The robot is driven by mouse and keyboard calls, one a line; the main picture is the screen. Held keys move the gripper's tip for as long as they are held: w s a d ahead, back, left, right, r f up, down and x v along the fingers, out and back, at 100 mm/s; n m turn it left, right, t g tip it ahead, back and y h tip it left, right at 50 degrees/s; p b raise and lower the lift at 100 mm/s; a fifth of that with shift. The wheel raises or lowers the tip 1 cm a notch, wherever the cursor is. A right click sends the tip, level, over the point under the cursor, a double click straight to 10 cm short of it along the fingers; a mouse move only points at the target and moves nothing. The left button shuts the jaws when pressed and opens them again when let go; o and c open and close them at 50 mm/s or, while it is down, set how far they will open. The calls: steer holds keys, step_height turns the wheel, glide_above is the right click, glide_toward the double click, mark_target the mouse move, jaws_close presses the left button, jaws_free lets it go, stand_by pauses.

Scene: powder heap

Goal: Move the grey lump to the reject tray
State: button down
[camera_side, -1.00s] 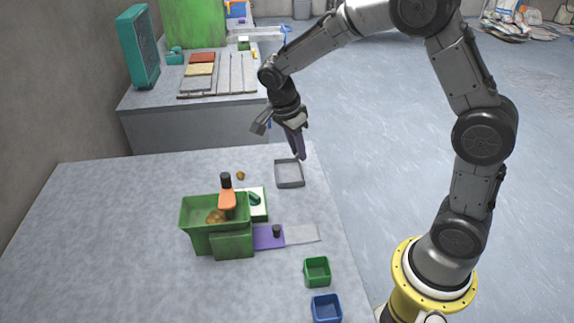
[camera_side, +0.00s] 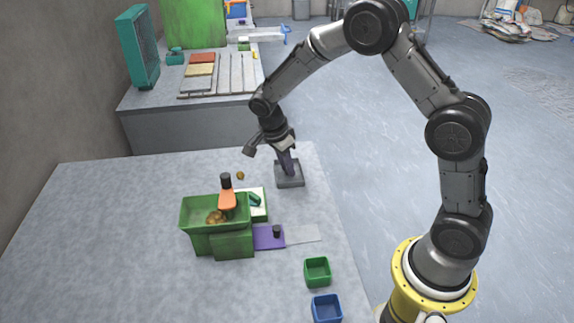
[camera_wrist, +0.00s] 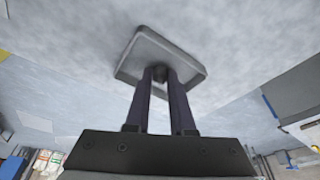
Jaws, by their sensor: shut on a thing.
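The grey tray (camera_side: 289,183) stands on the table near its far right edge. My gripper (camera_side: 287,172) points down over it, with the fingertips at or just inside its rim. In the wrist view the gripper (camera_wrist: 159,76) is shut on a small dark grey lump (camera_wrist: 159,73) between the fingertips, with the grey tray (camera_wrist: 195,72) around it. Whether the lump touches the tray floor I cannot tell. In the side view the lump is hidden by the fingers.
A green bin (camera_side: 188,215) with brown lumps and an orange, black-topped tool (camera_side: 227,198) stands left of the tray. A brown lump (camera_side: 240,175) lies nearby. A green box (camera_side: 317,271) and a blue box (camera_side: 326,308) stand nearer the front. The table's left side is clear.

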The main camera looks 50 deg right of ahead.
steer(key=shift+f, duration=0.15)
steer(key=c, duration=0.8)
jaws_free()
steer(key=shift+o, duration=0.2)
steer(key=s+a+r+n+t, duration=0.1)
steer(key=s+a+r+n, duration=0.15)
steer(key=r, duration=0.65)
steer(key=s+a+r+n, duration=0.1)
steer(key=s+r+n, duration=0.15)
steer(key=r, duration=0.65)
steer(key=s+a+n+t+y, duration=0.1)
steer(key=s+n+t, duration=0.1)
steer(key=s+n, duration=0.6)
steer(key=s+a+r+n+t+y, duration=0.1)
steer(key=s+n+t+y, duration=0.1)
steer(key=s+n, duration=0.6)
steer(key=s+t, duration=0.1)
steer(key=s, duration=0.3)
steer(key=shift+s+a+r, duration=0.2)
steer(key=shift+s+a, duration=0.15)
steer(key=shift+a, duration=0.05)
